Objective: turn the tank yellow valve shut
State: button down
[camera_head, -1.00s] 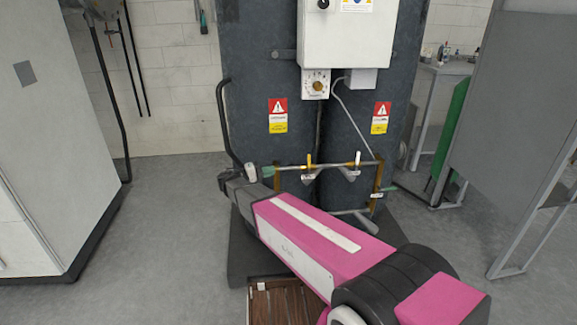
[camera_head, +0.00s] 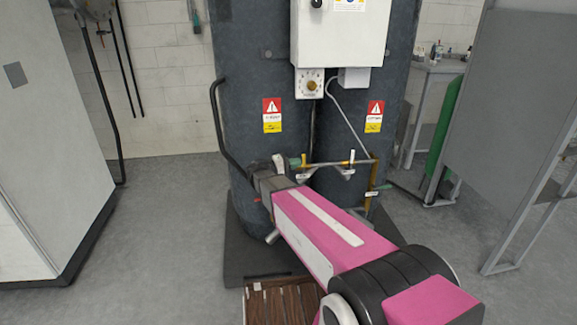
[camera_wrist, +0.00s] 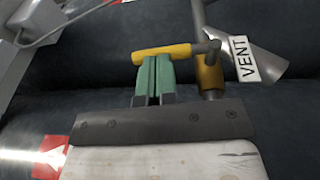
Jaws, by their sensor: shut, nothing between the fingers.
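The yellow valve handle (camera_wrist: 160,53) lies crosswise in the wrist view, joined at its right end to a grey stem above a brass fitting (camera_wrist: 210,78). My gripper's green fingers (camera_wrist: 152,62) are shut with nothing between them. Their tips are at the handle's near edge; I cannot tell whether they touch it. In the head view my gripper (camera_head: 296,162) is at the left end of the pipework, in front of the dark tank (camera_head: 250,60). The yellow handle cannot be made out clearly there.
A VENT label (camera_wrist: 244,60) hangs on a grey funnel right of the handle. In the head view, a white lever (camera_head: 351,157) stands on the horizontal pipe (camera_head: 330,163). A black hose (camera_head: 216,125) runs down left of my gripper. Open floor (camera_head: 150,230) lies left.

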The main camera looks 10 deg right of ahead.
jog(key=shift+d, duration=0.2)
jog(key=shift+w+d+r+y, duration=0.1)
jog(key=shift+d+r+y, duration=0.1)
jog(key=shift+d+y, duration=0.4)
